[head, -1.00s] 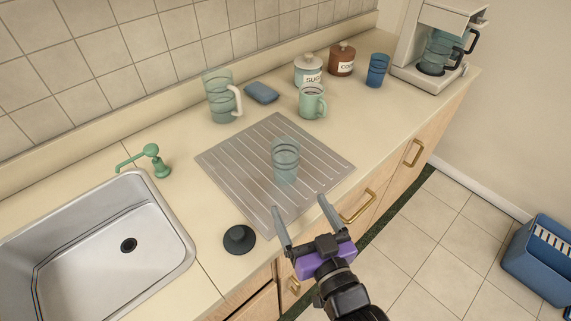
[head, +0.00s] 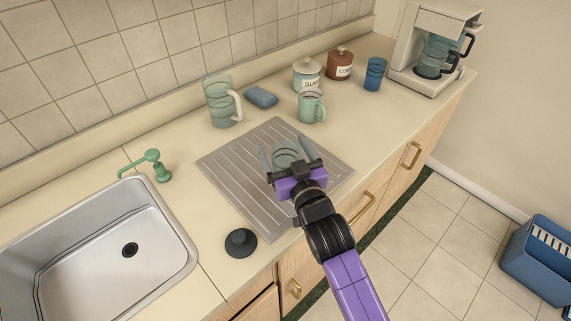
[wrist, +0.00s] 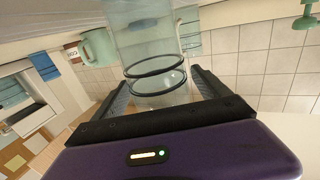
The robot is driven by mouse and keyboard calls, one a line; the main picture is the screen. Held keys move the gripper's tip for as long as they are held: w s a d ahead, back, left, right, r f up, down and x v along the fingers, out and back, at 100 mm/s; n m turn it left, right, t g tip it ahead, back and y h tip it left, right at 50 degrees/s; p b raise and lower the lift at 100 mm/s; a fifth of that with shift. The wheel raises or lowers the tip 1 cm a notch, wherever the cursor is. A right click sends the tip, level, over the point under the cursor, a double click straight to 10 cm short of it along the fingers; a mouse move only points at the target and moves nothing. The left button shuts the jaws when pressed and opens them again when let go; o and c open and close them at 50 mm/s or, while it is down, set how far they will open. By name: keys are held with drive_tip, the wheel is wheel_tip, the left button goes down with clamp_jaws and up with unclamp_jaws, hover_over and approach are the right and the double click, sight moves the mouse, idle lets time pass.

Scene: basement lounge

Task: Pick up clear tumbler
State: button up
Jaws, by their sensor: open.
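The clear tumbler (head: 288,150) stands on the ribbed metal drainboard (head: 232,180). My gripper (head: 286,152) is open, with one finger on each side of the tumbler in the head view. Its purple body hides the tumbler's lower part there. In the wrist view the tumbler (wrist: 155,60) fills the space ahead of and between the fingers of my gripper (wrist: 165,90), and dark rings show around it. I cannot tell whether either finger touches the glass.
A black sink stopper (head: 241,242) lies at the drainboard's front left. The sink (head: 120,245) and green soap pump (head: 152,163) are left. Behind stand a clear pitcher (head: 221,103), blue sponge (head: 261,96), green mug (head: 311,106) and blue cup (head: 375,74).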

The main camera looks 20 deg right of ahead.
drive_tip(key=shift+w, duration=0.75)
clamp_jaws()
